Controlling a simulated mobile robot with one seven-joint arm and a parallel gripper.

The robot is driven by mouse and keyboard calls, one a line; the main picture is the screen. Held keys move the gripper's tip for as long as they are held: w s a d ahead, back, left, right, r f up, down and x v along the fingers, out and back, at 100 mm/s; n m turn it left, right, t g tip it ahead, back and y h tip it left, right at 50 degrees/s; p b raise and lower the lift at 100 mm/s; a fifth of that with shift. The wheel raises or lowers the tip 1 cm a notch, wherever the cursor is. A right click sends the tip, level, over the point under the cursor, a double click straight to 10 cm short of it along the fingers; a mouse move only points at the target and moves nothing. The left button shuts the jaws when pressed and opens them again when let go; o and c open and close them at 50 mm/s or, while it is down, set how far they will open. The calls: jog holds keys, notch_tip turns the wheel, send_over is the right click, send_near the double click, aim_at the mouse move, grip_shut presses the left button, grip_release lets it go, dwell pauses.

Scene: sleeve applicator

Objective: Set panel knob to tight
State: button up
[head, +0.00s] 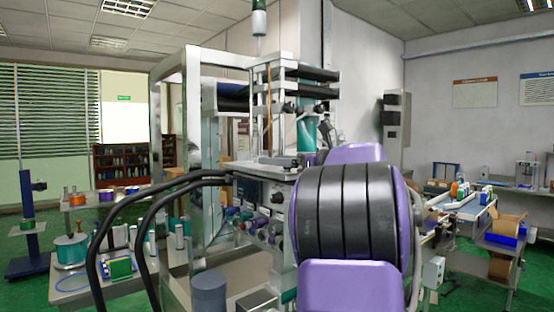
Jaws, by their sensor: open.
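The sleeve applicator machine (192,130) stands in the middle of the head view, in a pale metal frame. Its dark control panel (250,190) faces forward, just left of my arm. A dark round knob (278,198) shows at the panel's right end, and smaller coloured knobs or fittings (233,212) sit in rows below. Labels and pointer positions are too small to read, so I cannot tell which setting any knob is at. My purple and black arm covers the machine's right part. My gripper is not visible.
Two thick black hoses (140,215) curve at the left front of the machine. A grey cylinder (209,292) stands low in front. A bench with spools (71,249) is at left, and a work table with boxes (505,226) at right. Green floor shows between them.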

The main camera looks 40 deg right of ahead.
grip_shut()
dwell(0.3)
jog(key=shift+f+h+b, duration=0.1)
jog(key=shift+h+b, duration=0.2)
jog(key=shift+b, duration=0.25)
jog(key=m+h+b, duration=0.2)
jog(key=b, duration=0.1)
jog(key=shift+d+f+t, duration=0.15)
jog(key=shift+t, duration=0.25)
jog(key=m+h, duration=0.1)
jog(key=h+b, duration=0.1)
jog(key=h, duration=0.1)
jog(key=m+h+b, duration=0.1)
jog(key=shift+w+d+m+h, duration=0.1)
jog(key=shift+d+m+h, duration=0.2)
jog(key=m+h, duration=0.2)
jog(key=h, duration=0.1)
jog(key=d+m+h, duration=0.1)
jog(key=h, duration=0.1)
jog(key=shift+r+g+b, duration=0.3)
jog(key=shift+g+b, duration=0.05)
jog(key=shift+g, duration=0.05)
jog(key=shift+s+d+m+g+h+p, duration=0.2)
jog(key=shift+m+g+h, duration=0.3)
jog(key=shift+m+h, duration=0.4)
jog(key=shift+s+d+m+g+h+p, duration=0.1)
jog(key=shift+d+m+g+h+p, duration=0.1)
jog(key=shift+m+g+h, duration=0.65)
jog(key=shift+t+h, duration=0.25)
jog(key=shift+h, duration=0.2)
